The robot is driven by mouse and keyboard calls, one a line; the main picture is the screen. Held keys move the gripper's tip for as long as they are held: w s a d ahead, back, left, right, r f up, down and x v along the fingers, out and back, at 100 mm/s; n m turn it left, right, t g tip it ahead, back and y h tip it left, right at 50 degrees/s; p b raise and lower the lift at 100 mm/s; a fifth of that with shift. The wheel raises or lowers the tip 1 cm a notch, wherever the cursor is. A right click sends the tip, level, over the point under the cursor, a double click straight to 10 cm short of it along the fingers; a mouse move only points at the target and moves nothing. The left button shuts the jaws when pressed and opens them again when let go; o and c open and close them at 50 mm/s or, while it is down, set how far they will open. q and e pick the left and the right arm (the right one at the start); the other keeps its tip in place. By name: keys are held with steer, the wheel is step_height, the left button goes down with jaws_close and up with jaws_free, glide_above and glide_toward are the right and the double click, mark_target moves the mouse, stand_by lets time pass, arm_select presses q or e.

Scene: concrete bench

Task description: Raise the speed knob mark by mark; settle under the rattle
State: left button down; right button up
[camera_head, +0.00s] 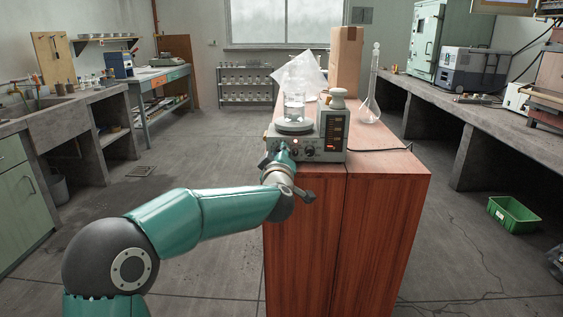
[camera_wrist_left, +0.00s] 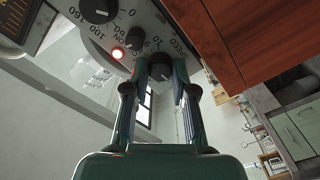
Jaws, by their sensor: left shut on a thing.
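The grey stirrer unit (camera_head: 330,145) stands on the wooden cabinet top, with knobs along its front panel. A clear beaker (camera_head: 294,107) stands on its round plate (camera_head: 294,126). My left gripper (camera_head: 281,152) reaches the front panel from below left. In the left wrist view, my left gripper (camera_wrist_left: 161,78) has its fingers on both sides of a dark knob (camera_wrist_left: 160,67) beside the SPEED lettering and is shut on it. The knob's pointer and the mark it faces cannot be made out. My right gripper is not in view.
A black cable (camera_head: 385,149) runs right across the top. The cabinet top's front right (camera_head: 385,165) is mostly clear.

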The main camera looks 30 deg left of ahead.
arm_select(q)
steer(key=n, duration=0.1)
steer(key=n+b, duration=0.1)
steer(key=f+n+b, duration=0.1)
steer(key=shift+w+d+f, duration=0.1)
steer(key=shift+d, duration=0.15)
steer(key=shift+n+b, duration=0.6)
steer(key=shift+n, duration=0.9)
steer(key=shift+d+r, duration=0.1)
steer(key=shift+r, duration=0.1)
steer(key=c, duration=1.1)
jaws_free()
steer(key=shift+w, duration=0.1)
steer(key=shift+o, duration=0.8)
steer(key=shift+r, duration=0.15)
steer(key=shift+a, duration=0.2)
